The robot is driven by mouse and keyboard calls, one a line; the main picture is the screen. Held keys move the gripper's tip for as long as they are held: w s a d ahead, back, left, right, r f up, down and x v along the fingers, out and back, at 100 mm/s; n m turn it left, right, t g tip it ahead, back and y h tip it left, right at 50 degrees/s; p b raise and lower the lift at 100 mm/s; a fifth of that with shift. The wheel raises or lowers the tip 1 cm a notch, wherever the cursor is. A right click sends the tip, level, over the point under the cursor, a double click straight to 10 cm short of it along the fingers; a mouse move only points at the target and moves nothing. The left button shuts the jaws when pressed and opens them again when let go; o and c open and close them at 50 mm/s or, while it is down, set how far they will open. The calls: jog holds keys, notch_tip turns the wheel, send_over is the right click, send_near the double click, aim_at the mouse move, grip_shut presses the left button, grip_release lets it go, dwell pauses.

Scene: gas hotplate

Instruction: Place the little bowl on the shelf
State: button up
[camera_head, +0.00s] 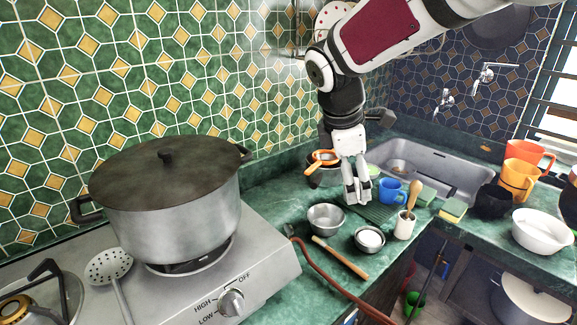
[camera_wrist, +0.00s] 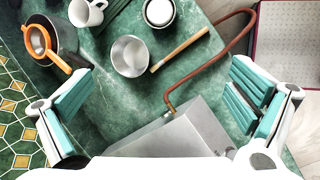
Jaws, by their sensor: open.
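A small metal bowl (camera_head: 327,219) stands upright and empty on the green counter, right of the stove. It also shows in the wrist view (camera_wrist: 130,57), between and beyond my spread fingers. A second small dark bowl (camera_head: 370,240) with something white in it stands to its right. My gripper (camera_head: 357,199) is open and empty, pointing down over the counter behind the metal bowl and apart from it. I cannot clearly make out a shelf; a wire rack (camera_head: 297,38) on the tiled wall is partly hidden by my arm.
A large lidded pot (camera_head: 170,195) stands on the stove at left. A blue mug (camera_head: 392,190), a white cup (camera_head: 404,226) and an orange strainer (camera_head: 321,160) crowd the counter near the sink.

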jog(key=w+a+f+n, duration=0.4)
jog(key=w+f+n, duration=0.4)
jog(key=w+f, duration=0.35)
send_near(326, 212)
jog(key=s, duration=0.3)
jog(key=shift+x, duration=2.95)
jog(key=shift+s+a, duration=0.1)
jog(key=shift+s, duration=0.1)
jog(key=c, duration=1)
jog(key=shift+c, duration=0.2)
